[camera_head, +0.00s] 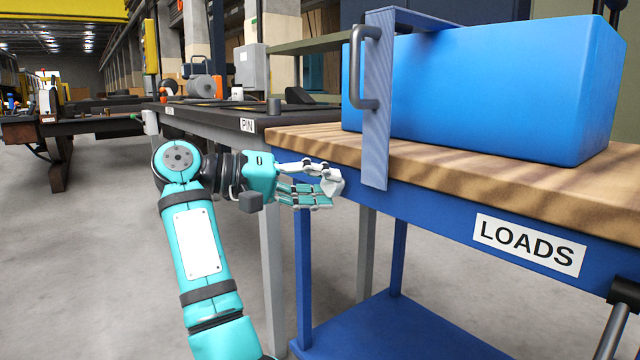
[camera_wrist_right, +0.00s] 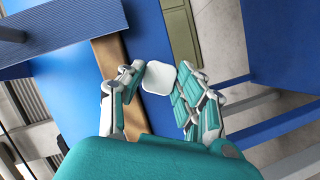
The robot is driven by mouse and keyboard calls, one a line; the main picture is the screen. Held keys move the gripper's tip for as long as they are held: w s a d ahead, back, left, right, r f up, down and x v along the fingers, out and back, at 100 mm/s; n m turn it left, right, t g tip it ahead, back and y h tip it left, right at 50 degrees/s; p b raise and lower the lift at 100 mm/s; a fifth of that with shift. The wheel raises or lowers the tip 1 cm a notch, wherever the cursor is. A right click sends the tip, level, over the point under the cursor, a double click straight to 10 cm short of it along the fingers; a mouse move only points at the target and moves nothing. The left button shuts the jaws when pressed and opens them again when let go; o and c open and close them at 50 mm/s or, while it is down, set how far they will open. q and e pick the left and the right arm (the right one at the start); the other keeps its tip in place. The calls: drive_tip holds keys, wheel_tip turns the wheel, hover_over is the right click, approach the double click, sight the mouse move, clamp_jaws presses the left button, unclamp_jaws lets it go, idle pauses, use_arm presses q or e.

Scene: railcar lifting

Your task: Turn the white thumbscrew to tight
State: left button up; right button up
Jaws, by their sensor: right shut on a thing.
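The white thumbscrew (camera_wrist_right: 158,77) shows in the right wrist view as a pale, rounded square head between the fingertips. In the head view it is a small white shape (camera_head: 332,184) at the fingertips, partly covered by them, beside the front left corner of the wooden-topped cart. My right gripper (camera_head: 318,183) is shut on it, with fingers on both sides of the head in the wrist view (camera_wrist_right: 158,84). The screw's shank is hidden, and how tight it is cannot be told. My left gripper is not in view.
A blue block (camera_head: 490,90) rests on the LOADS cart's wooden top (camera_head: 500,185). An upright blue-grey plate (camera_head: 377,130) with a grey handle (camera_head: 355,70) stands close right of my right gripper. A bench labelled PIN (camera_head: 215,118) is behind. Floor at left is clear.

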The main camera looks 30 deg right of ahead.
drive_tip(key=shift+m, duration=0.3)
idle(0.4)
drive_tip(key=o, duration=1.2)
drive_tip(key=shift+c, duration=0.2)
wheel_tip(320, 180, up, 10)
